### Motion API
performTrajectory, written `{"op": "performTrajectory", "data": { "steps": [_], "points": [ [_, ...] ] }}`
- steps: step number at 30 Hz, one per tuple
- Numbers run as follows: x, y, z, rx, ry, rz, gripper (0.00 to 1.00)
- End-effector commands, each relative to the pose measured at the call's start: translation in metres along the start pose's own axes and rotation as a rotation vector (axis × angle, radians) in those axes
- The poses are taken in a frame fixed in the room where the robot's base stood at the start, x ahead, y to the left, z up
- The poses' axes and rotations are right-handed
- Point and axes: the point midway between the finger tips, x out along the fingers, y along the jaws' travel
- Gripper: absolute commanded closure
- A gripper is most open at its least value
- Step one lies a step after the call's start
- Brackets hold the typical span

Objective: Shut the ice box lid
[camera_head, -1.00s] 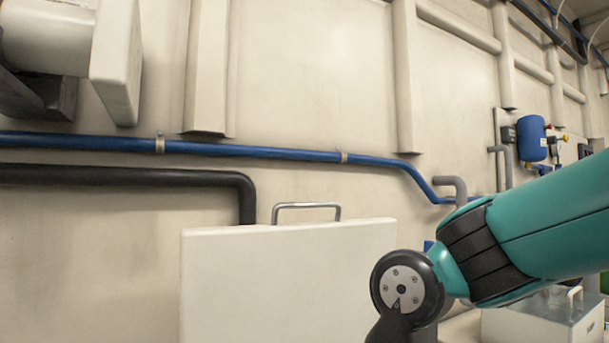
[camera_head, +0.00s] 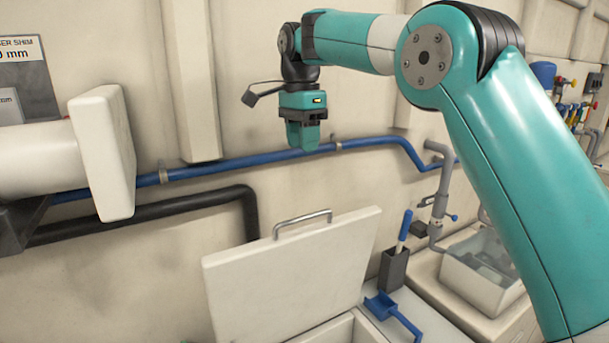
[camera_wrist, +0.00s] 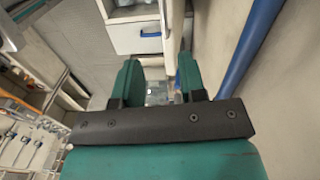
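The ice box lid (camera_head: 290,280) is a thick white panel standing open and nearly upright, leaning slightly. A metal bar handle (camera_head: 302,222) is on its top edge. Part of the ice box rim (camera_head: 338,328) shows below it at the bottom of the head view. My gripper (camera_head: 303,148) hangs fingers-down above the lid's top edge, apart from the lid and handle. In the wrist view my gripper (camera_wrist: 157,85) has its two teal fingers spread with nothing between them.
A blue scoop (camera_head: 382,306) and a dark holder with a blue-handled tool (camera_head: 393,268) are right of the lid. Blue pipe (camera_head: 240,156) and black pipe (camera_head: 150,218) run along the wall. A white block (camera_head: 103,150) juts out at left.

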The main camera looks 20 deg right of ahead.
Motion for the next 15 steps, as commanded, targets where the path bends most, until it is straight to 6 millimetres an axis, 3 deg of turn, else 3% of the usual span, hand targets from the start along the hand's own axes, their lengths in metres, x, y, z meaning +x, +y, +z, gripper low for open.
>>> {"op": "performTrajectory", "data": {
  "steps": [1,5,8,15],
  "points": [
    [-0.011,-0.003,-0.002,0.033,0.000,0.004,0.62],
    [-0.012,-0.006,-0.004,0.079,-0.001,0.009,0.62],
    [-0.001,-0.006,-0.004,0.085,-0.001,0.010,0.62],
    [0.047,-0.004,-0.003,0.082,-0.001,0.013,0.62]
  ]
}}
